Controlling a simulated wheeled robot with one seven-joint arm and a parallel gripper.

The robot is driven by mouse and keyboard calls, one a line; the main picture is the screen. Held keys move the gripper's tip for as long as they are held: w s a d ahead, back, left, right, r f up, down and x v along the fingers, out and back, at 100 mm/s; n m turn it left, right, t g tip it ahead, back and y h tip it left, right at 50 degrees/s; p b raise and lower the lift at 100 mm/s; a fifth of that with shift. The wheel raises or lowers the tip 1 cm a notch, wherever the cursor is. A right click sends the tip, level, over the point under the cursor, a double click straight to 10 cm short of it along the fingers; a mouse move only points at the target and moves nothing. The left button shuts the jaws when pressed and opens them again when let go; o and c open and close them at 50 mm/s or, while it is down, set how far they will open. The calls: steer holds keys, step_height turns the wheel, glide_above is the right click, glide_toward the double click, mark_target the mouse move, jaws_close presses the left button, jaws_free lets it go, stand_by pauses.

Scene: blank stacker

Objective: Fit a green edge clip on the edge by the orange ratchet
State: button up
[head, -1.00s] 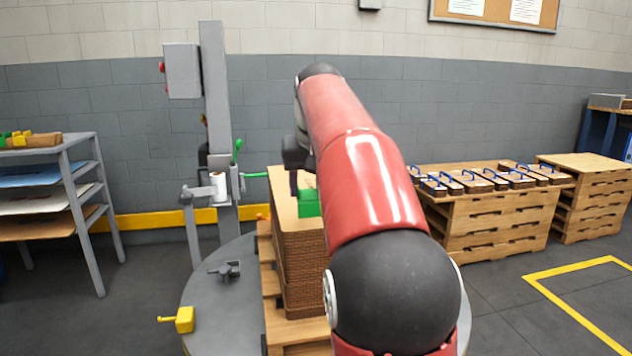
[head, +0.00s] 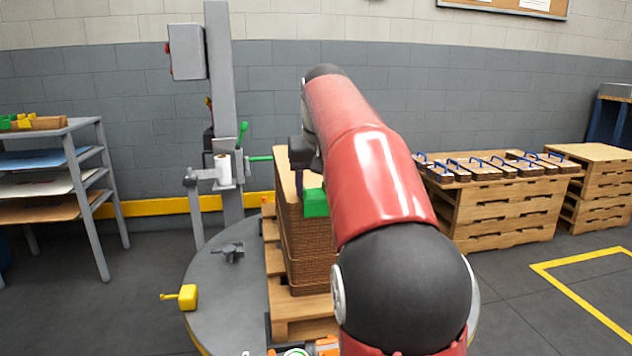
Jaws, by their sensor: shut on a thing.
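A green edge clip (head: 315,203) shows at the near top edge of a tall stack of brown blanks (head: 308,255). My dark gripper (head: 299,183) is above the stack, partly hidden behind my red arm, and is shut on this clip. I cannot tell whether the clip touches the stack. An orange ratchet (head: 328,346) shows at the bottom, at the near side of the pallet, partly cut off. A smaller orange piece (head: 268,199) shows at the far left side of the stack.
The stack stands on a wooden pallet (head: 300,328) on a round grey turntable (head: 215,300). A grey post (head: 222,100) with a green lever stands behind it. A yellow-handled piece (head: 187,297) is at left. Shelves (head: 103,170) hold sheets. Pallets with blue-handled blocks (head: 495,215) stand right.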

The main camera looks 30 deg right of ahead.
steer(key=shift+f, duration=0.2)
stand_by(0.5)
steer(key=o, duration=1)
